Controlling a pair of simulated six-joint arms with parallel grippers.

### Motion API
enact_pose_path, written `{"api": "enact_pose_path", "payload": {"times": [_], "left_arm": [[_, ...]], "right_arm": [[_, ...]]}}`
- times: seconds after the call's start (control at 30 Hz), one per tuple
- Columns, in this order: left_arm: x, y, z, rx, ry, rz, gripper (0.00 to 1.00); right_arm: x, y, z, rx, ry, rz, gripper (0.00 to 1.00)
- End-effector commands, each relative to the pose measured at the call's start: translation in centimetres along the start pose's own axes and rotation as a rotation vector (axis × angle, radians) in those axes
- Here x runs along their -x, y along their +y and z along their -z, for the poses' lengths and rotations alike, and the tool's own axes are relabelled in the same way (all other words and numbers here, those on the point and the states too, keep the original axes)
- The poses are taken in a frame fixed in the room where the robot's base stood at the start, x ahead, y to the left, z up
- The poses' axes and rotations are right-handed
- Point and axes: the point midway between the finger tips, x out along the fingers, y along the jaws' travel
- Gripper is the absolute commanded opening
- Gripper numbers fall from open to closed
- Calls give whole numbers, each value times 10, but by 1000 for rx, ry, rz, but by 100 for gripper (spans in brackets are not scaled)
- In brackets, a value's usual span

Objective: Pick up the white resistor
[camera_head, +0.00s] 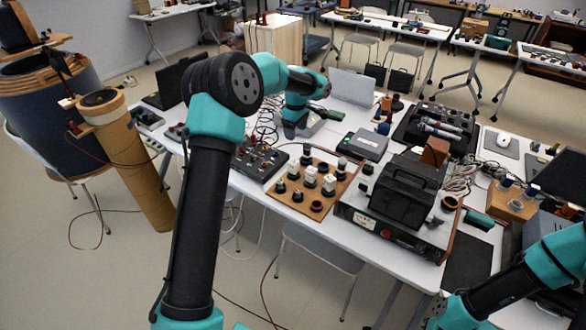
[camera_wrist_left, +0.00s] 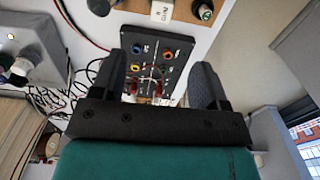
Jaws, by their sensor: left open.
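Several small white blocks stand on a wooden board (camera_head: 307,206) at the middle of the table in the head view; one white block (camera_head: 310,173) is near its centre. I cannot tell which is the white resistor. In the left wrist view a white block with dark print (camera_wrist_left: 162,10) shows at the top edge, partly cut off, beyond the fingertips. My left gripper (camera_wrist_left: 160,78) is open with nothing between its fingers. A black panel with coloured sockets (camera_wrist_left: 158,52) lies beyond and between them. In the head view my left wrist hangs over the table behind the board; its fingers are hard to make out.
A black knobbed panel (camera_head: 258,163) lies left of the wooden board. A large black instrument (camera_head: 400,195) stands right of it. Loose wires run across the table. My right arm is at lower right.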

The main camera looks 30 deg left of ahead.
Motion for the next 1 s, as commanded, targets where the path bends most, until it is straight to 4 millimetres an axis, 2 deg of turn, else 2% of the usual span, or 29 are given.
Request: {"api": "enact_pose_path", "payload": {"times": [0.17,0.33,0.8,1.0], "left_arm": [[-2,0,0,-1,-1,0,68],[-16,0,0,-1,-1,2,68],[-94,-1,1,-1,-2,3,68],[-119,0,0,-2,-1,-1,68]], "right_arm": [[0,0,0,0,0,0,0],[0,0,0,0,0,0,0],[0,0,0,0,0,0,0],[0,0,0,0,0,0,0]]}}
